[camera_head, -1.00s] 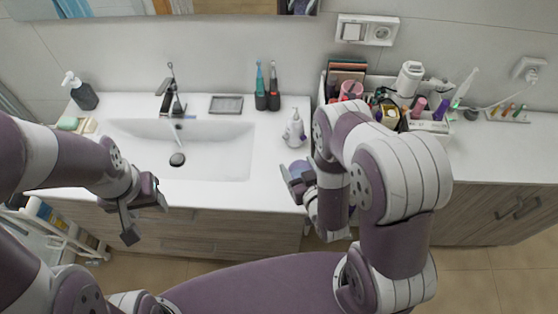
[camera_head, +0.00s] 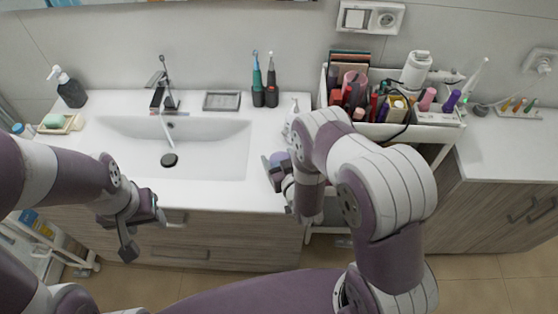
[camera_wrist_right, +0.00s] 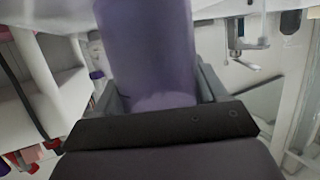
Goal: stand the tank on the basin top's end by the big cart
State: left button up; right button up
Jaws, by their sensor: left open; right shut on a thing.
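The tank is a purple cylinder (camera_wrist_right: 148,60) that fills the middle of the right wrist view, between the fingers. My right gripper (camera_wrist_right: 155,103) is shut on it. In the head view a bit of purple shows at my right gripper (camera_head: 275,172), over the front right part of the white basin top (camera_head: 262,192); the arm hides most of it. I cannot tell whether the tank touches the top. The big cart (camera_head: 400,132) stands just right of the basin top's right end. My left gripper (camera_head: 143,227) is open and empty before the cabinet front.
A white pump bottle (camera_head: 291,118), partly hidden by my right arm, stands near the right end. Two electric toothbrushes (camera_head: 265,92) and a grey dish (camera_head: 222,100) stand at the back. The sink bowl (camera_head: 215,150) lies left of my right gripper.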

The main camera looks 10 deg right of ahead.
jog(key=shift+f, duration=0.15)
jog(key=o, duration=1)
jog(key=shift+s, duration=0.15)
jog(key=shift+o, duration=0.2)
jog(key=shift+r, duration=0.35)
jog(key=p+v, duration=0.5)
jog(key=v, duration=0.6)
jog(key=w+d+r+g+h, duration=0.1)
jog(key=w+r+g, duration=0.4)
jog(key=r+g, duration=0.25)
jog(key=s+d+r+g, duration=0.1)
jog(key=s+r+g, duration=0.1)
jog(key=s+r, duration=0.3)
jog(key=s+d+r+m+g, duration=0.1)
jog(key=s+r+g, duration=0.2)
jog(key=s+r, duration=0.3)
jog(key=s, duration=0.3)
jog(key=shift+s+d+h, duration=0.2)
jog(key=shift+d+h, duration=0.1)
jog(key=shift+h, duration=0.1)
